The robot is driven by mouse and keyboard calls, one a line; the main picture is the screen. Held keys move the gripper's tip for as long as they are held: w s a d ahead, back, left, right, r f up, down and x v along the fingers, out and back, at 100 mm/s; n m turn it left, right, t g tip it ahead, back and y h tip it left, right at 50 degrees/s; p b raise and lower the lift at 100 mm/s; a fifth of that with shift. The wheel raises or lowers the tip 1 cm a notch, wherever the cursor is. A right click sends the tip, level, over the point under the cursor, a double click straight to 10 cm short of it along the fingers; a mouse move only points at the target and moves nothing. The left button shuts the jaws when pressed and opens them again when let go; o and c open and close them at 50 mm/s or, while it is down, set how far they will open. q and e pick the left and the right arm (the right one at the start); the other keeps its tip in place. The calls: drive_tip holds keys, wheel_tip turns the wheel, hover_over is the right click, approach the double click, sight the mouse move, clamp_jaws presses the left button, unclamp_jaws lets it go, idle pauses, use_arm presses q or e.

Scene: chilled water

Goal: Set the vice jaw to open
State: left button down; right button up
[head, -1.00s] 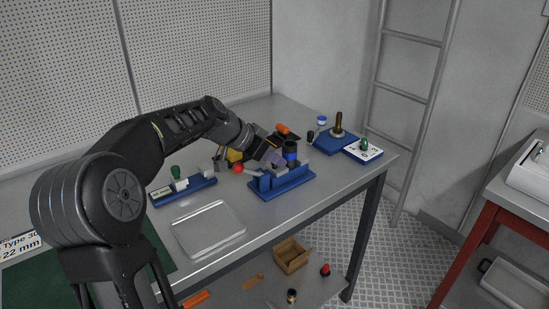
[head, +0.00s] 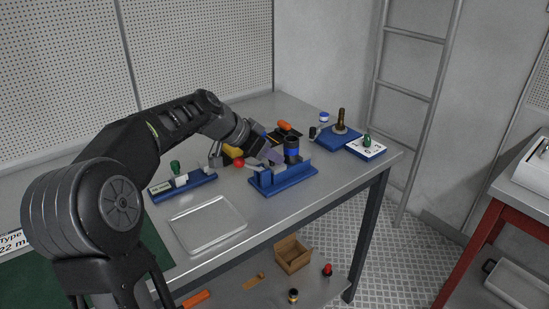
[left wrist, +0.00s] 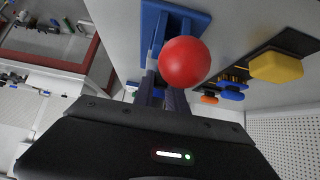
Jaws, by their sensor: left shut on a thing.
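The exact grip is hidden. In the left wrist view the red knob (left wrist: 184,62) is large, just past my fingers (left wrist: 163,97), with the blue vice base (left wrist: 190,22) behind it. My right gripper is out of view.
A clear tray (head: 207,224) lies in front. A blue rack (head: 184,188) with a green knob stands to the left. A blue stand (head: 338,137) and a white numbered block (head: 366,148) are at the right.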

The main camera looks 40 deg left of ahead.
use_arm(q)
drive_tip(key=shift+s+f, duration=0.1)
drive_tip(key=shift+s, duration=0.05)
drive_tip(key=c, duration=1.6)
unclamp_jaws()
drive_tip(key=shift+s+a, duration=0.1)
drive_tip(key=shift+s, duration=0.05)
drive_tip(key=shift+o, duration=1.3)
drive_tip(key=v, duration=0.8)
